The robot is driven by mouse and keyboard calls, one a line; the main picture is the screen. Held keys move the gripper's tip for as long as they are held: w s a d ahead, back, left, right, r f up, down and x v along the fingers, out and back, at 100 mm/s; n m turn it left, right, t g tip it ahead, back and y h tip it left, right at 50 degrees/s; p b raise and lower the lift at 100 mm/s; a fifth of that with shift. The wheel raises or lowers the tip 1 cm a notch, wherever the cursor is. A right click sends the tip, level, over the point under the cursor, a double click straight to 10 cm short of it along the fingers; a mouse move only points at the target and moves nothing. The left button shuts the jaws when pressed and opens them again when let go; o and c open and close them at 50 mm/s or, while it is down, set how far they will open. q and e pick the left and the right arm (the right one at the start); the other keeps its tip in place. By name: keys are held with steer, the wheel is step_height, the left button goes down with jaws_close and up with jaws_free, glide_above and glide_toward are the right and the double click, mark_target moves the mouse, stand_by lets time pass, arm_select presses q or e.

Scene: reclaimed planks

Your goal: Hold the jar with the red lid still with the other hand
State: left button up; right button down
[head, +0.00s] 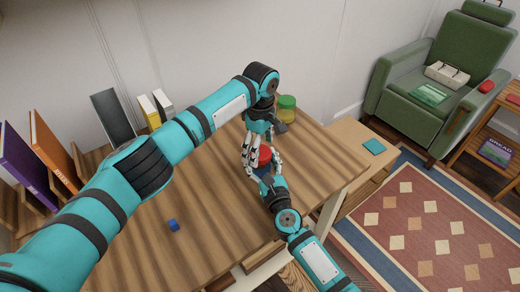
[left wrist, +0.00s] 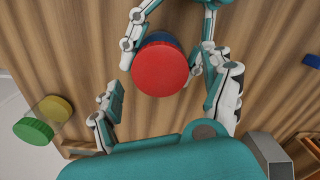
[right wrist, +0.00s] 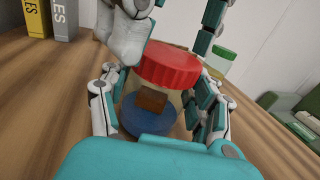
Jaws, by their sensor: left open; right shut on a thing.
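The jar with the red lid (head: 265,155) stands upright on the wooden table. In the right wrist view it has a clear body, a blue lower part and a brown block showing inside (right wrist: 167,66). My right gripper (right wrist: 160,105) is shut on its body from the near side. My left gripper (head: 252,158) is open above the jar. In the left wrist view its fingers (left wrist: 168,98) are spread either side of the red lid (left wrist: 160,70), with gaps between. In the head view the grippers hide much of the jar's body.
A jar with a green lid (head: 287,104) stands behind, near the table's far edge. Books (head: 50,150) and binders line the left side. Both arms cross close together at the jar.

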arm_select(q)
steer(key=shift+r, duration=1.6)
steer(key=o, duration=0.4)
step_height(320, 180, up, 12)
